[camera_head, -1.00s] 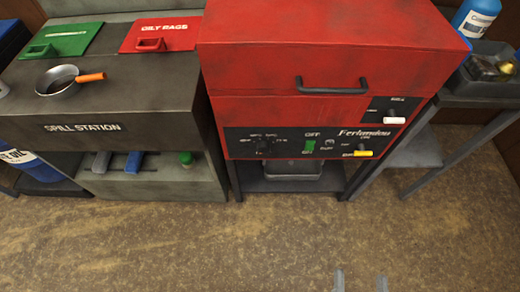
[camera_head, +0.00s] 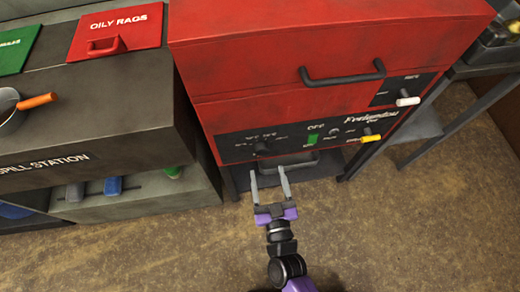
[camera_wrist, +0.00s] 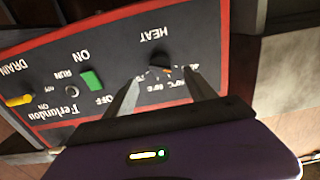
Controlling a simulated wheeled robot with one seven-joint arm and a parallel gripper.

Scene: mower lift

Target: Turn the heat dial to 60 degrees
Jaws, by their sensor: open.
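The black heat dial (camera_head: 262,147) sits at the left of the black control panel on the red machine's front. In the wrist view the dial (camera_wrist: 158,61) shows under the upside-down word HEAT, with a small orange mark at its edge. My gripper (camera_head: 269,170) is open and empty, its two fingers pointing at the panel just below the dial in the head view. In the wrist view my gripper (camera_wrist: 162,84) has its fingers spread to either side of the dial's lower edge. I cannot tell the distance left between fingertips and dial, nor read the dial's setting.
A green switch (camera_head: 313,139), a yellow-handled drain lever (camera_head: 370,136) and a white-handled lever (camera_head: 407,98) lie right of the dial. A black handle (camera_head: 343,75) sticks out above. The spill station (camera_head: 80,150) stands close at the left. The floor in front is clear.

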